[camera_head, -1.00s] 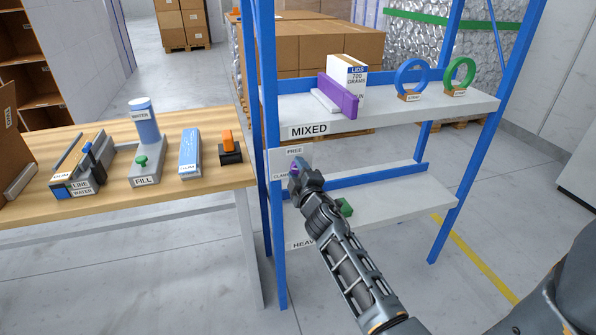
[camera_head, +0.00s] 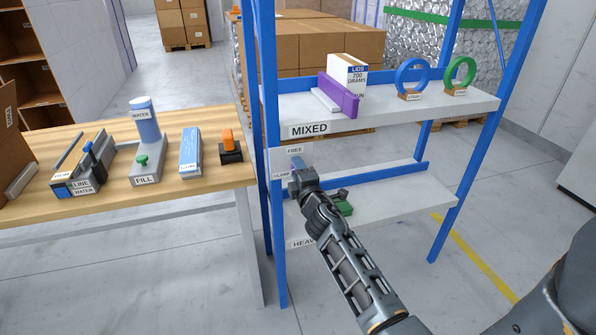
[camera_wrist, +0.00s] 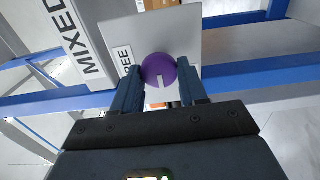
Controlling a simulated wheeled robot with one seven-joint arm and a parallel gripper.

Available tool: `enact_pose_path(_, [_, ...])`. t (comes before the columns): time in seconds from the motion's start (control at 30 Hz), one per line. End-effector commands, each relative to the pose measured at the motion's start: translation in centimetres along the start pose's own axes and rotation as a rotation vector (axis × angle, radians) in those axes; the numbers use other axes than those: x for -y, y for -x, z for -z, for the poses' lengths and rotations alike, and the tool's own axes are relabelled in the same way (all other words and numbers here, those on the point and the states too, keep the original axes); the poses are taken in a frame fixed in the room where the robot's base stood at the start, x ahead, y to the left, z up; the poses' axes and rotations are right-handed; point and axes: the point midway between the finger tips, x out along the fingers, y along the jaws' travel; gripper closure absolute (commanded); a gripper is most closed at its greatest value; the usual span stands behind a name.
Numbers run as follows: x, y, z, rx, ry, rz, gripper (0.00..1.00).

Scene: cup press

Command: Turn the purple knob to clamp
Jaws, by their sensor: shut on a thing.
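The purple knob (camera_wrist: 159,69) sits on a pale panel (camera_wrist: 186,35) in the wrist view. A white mark on the knob's face points down in that view, not at the FREE label (camera_wrist: 124,58) on the left. My gripper (camera_wrist: 158,72) is shut on the knob, one blue finger on each side. In the head view my gripper (camera_head: 297,166) is at the panel, below the MIXED sign, and covers most of the knob. The FREE label (camera_head: 294,150) is above and the CLAMP label (camera_head: 282,175) is to the left.
The panel is on a blue-framed rack. Its upper shelf (camera_head: 420,106) holds a purple bar, a lids box (camera_head: 347,75) and two rings. A green item (camera_head: 343,208) lies on the lower shelf near my arm. A wooden table (camera_head: 225,182) with several devices stands at left.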

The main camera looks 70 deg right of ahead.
Motion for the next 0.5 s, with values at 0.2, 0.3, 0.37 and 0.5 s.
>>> enact_pose_path(0.2, [0.12,0.05,0.13,-0.003,0.002,0.002,0.57])
enact_pose_path(0.3, [0.11,0.04,0.11,-0.002,0.001,0.002,0.47])
enact_pose_path(0.37, [0.09,0.04,0.09,-0.002,0.001,0.001,0.42])
enact_pose_path(0.5, [0.06,0.02,0.06,-0.001,0.0,0.001,0.34])
